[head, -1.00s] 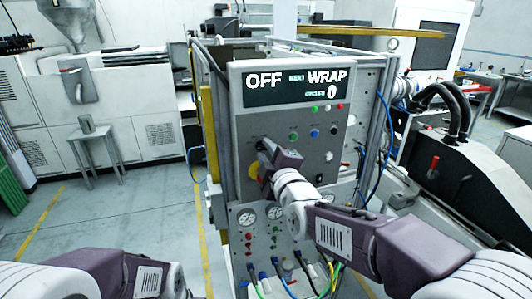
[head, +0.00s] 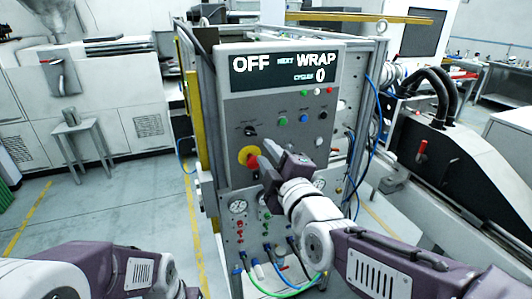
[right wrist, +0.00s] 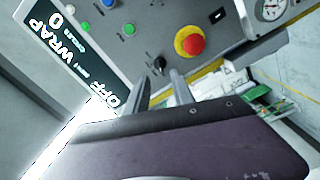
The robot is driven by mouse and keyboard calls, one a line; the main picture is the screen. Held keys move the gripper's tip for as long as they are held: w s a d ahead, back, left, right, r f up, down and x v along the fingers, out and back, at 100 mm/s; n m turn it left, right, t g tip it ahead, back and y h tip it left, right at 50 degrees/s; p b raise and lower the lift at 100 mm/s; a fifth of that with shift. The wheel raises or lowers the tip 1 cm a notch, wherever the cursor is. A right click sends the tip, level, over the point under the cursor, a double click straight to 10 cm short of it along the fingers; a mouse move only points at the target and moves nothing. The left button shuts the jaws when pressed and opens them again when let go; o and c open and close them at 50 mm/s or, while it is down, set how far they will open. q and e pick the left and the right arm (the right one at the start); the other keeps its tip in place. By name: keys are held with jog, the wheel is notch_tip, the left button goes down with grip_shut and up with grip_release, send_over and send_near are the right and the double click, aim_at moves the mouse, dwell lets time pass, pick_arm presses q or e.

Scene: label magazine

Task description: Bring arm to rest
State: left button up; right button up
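The grey control panel (head: 300,100) stands ahead, with a lit display (head: 287,65) reading OFF, NEXT WRAP, CYCLES 0. My right gripper (head: 266,156) is in front of the panel, beside the red stop button on a yellow collar (head: 247,156). In the right wrist view, its two fingers (right wrist: 160,88) stand apart with nothing between them. The red button (right wrist: 190,42) and a black selector knob (right wrist: 159,64) lie beyond the fingertips. The knob (head: 250,131) is above the button in the head view. My left arm (head: 100,270) is low at left; its gripper is out of view.
Gauges (head: 238,206) and coloured hoses (head: 283,272) sit below the panel. A black machine housing (head: 440,160) is at right. Floor at left is clear.

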jog(key=w+d+f+m+g+h+p, duration=0.1)
jog(key=d+f+m+g+h, duration=0.15)
jog(key=d+f, duration=0.45)
jog(key=w+d+f+m+g+h+p, duration=0.1)
jog(key=d+f+m+g+h, duration=0.3)
jog(key=f, duration=0.6)
jog(key=s+d+f+m+g, duration=0.2)
jog(key=s+f+m+g, duration=0.2)
jog(key=s+f, duration=0.3)
jog(key=s+d+f+m+g+y, duration=0.1)
jog(key=s+f+m+g, duration=0.4)
jog(key=s, duration=0.7)
notch_tip(320, 180, down, 3)
jog(key=shift+s+d+f+m, duration=0.15)
jog(key=shift+s+d+m, duration=0.25)
jog(key=shift+m, duration=0.65)
jog(key=shift+d+g, duration=0.1)
jog(key=shift+g, duration=0.15)
